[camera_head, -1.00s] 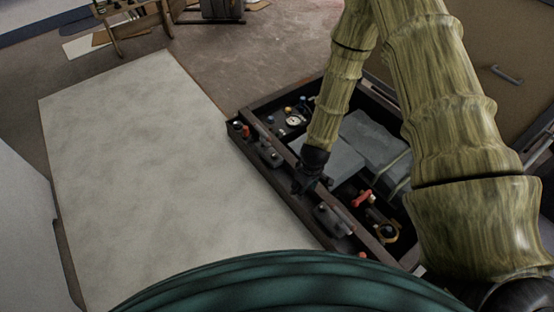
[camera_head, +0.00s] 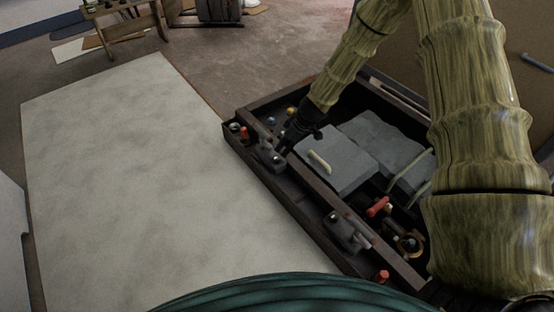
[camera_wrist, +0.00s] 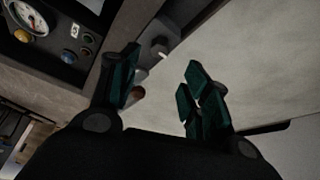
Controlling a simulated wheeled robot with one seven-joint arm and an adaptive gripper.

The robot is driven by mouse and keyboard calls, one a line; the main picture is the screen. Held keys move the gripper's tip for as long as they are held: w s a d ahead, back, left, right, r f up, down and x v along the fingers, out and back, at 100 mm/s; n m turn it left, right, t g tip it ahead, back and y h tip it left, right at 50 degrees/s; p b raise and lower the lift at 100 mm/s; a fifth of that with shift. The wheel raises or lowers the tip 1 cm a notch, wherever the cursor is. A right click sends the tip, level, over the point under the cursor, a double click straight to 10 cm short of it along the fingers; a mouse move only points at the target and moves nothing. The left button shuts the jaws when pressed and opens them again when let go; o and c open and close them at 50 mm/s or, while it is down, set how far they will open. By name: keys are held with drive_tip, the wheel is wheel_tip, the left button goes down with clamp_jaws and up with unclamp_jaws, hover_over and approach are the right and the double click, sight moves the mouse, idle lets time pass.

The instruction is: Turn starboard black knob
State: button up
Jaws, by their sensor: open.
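In the wrist view a dark knob (camera_wrist: 159,48) with a white mark stands on the rail beyond my fingertips, roughly in line with the gap between them. I cannot tell for certain that it is the starboard black knob. My gripper (camera_wrist: 163,80) is open, with its two green-padded fingers apart and nothing between them. In the head view my gripper (camera_head: 289,138) is over the far left part of the dark console (camera_head: 300,206), close to a grey-black fitting (camera_head: 270,157) on the near rail. The arm and wrist hide part of the console there.
A red cap (camera_head: 245,132) sits near the console's left corner. Another grey fitting (camera_head: 347,232) and a red handle (camera_head: 378,206) are nearer. Grey slabs (camera_head: 344,166) lie inside. The wrist view shows a gauge (camera_wrist: 25,17) and small buttons. The pale panel (camera_head: 130,180) is bare.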

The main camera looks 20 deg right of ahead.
sight(278, 157)
drive_tip(key=b+x, duration=0.4)
drive_tip(key=x, duration=0.6)
drive_tip(key=shift+d+f, duration=0.1)
drive_tip(key=shift+s, duration=0.1)
drive_tip(key=c, duration=1)
